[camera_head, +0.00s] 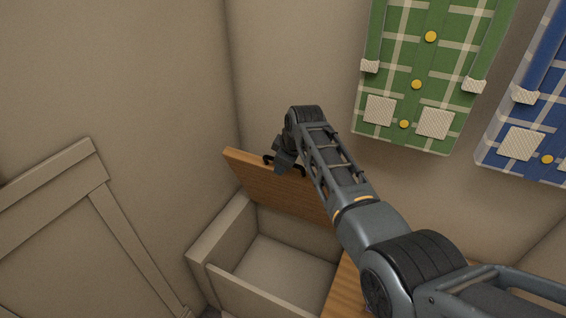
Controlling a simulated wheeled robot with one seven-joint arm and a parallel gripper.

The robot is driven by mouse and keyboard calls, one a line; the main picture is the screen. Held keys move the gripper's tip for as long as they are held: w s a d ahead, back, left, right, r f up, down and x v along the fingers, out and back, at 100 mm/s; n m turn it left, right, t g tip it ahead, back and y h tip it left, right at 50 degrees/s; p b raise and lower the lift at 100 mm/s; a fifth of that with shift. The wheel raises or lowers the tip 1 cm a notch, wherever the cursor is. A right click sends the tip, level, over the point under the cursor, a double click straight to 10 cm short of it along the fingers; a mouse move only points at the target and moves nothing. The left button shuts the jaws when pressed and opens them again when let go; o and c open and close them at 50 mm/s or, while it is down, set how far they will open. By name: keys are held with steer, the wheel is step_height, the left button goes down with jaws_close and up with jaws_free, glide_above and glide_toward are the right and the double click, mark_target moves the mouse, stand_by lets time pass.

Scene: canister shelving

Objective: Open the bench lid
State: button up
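The bench lid (262,187) is a brown wooden panel, seen tilted up steeply at the back of the bench. The pale bench box (222,237) stands open below it, and its visible inside looks empty. My arm covers the right part of the lid.
A green plaid garment (415,60) and a blue plaid garment (525,110) hang on the back wall at right. A pale framed panel (80,230) is at left. Another wooden bench surface (345,290) lies right of the open box, partly behind my arm.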

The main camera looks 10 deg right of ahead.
steer(key=shift+v, duration=3.9)
